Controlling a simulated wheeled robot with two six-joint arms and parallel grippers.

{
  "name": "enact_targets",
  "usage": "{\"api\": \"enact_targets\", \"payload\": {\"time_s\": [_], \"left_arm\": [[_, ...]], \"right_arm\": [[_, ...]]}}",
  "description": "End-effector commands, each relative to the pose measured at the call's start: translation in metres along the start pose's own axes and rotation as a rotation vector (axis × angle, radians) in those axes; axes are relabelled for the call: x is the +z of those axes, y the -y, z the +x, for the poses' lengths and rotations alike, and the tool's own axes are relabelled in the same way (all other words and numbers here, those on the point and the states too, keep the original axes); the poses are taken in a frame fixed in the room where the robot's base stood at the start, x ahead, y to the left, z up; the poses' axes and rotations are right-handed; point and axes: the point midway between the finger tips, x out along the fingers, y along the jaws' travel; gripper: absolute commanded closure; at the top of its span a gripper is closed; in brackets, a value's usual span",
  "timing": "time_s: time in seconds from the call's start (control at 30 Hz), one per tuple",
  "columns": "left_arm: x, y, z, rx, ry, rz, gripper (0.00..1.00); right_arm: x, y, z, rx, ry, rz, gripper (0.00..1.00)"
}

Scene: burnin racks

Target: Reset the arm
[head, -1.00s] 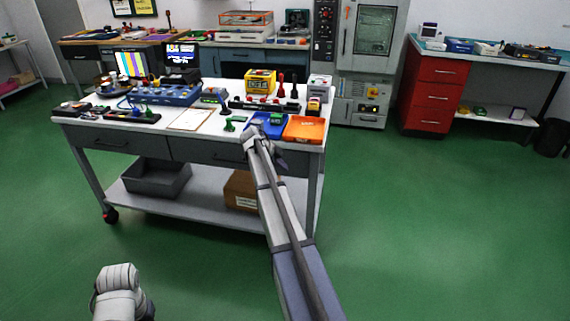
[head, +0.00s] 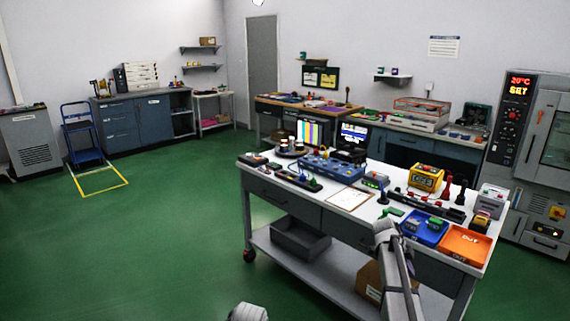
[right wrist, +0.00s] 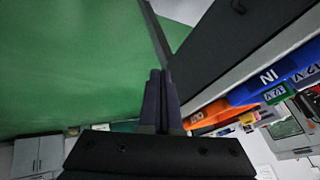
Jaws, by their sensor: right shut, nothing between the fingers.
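My right arm reaches up from the bottom right of the head view to the front edge of the white workbench (head: 300,197). Its gripper end there is mostly hidden behind the arm. In the right wrist view the two dark fingers of my right gripper (right wrist: 158,76) are together with nothing between them, apart from the bench beside them. Only a rounded pale part of my left arm shows at the bottom of the head view; its gripper is out of sight. A blue bin (right wrist: 303,68) marked IN and an orange bin (head: 465,246) marked OUT sit on the bench's right end.
A clipboard (head: 348,199), a blue device (head: 325,166) and a yellow box (head: 426,177) stand on the bench. A grey bin (head: 300,238) and a cardboard box (head: 370,282) are on its lower shelf. A chamber (head: 530,150) stands at right.

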Motion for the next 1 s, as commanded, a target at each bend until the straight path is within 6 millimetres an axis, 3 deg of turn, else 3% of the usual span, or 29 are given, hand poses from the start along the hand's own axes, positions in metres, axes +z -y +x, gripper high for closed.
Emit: {"api": "enact_targets", "payload": {"time_s": [0.03, 0.17, 0.3, 0.43, 0.6, 0.7, 0.8, 1.0], "left_arm": [[0.001, 0.001, -0.012, 0.000, 0.000, 0.000, 0.55], [0.002, 0.003, -0.030, 0.000, 0.000, 0.000, 0.55], [0.003, 0.005, -0.049, 0.000, 0.000, 0.000, 0.55], [0.004, 0.006, -0.067, 0.000, 0.000, -0.001, 0.55], [0.005, 0.008, -0.086, 0.000, 0.000, -0.001, 0.55], [0.005, 0.009, -0.093, 0.000, 0.000, -0.001, 0.55], [0.006, 0.009, -0.098, 0.000, 0.000, -0.001, 0.55], [0.006, 0.009, -0.099, 0.000, 0.000, -0.001, 0.55]], "right_arm": [[0.015, -0.025, -0.028, 0.001, 0.031, -0.120, 1.00], [0.059, -0.086, -0.087, -0.002, 0.123, -0.506, 1.00], [0.095, -0.161, -0.148, -0.030, 0.227, -0.952, 1.00], [0.115, -0.236, -0.202, -0.086, 0.325, -1.385, 1.00], [0.121, -0.324, -0.256, -0.188, 0.436, -1.897, 1.00], [0.119, -0.361, -0.277, -0.248, 0.483, -2.122, 1.00], [0.117, -0.386, -0.289, -0.295, 0.515, -2.277, 1.00], [0.117, -0.403, -0.297, -0.334, 0.540, -2.395, 1.00]]}}
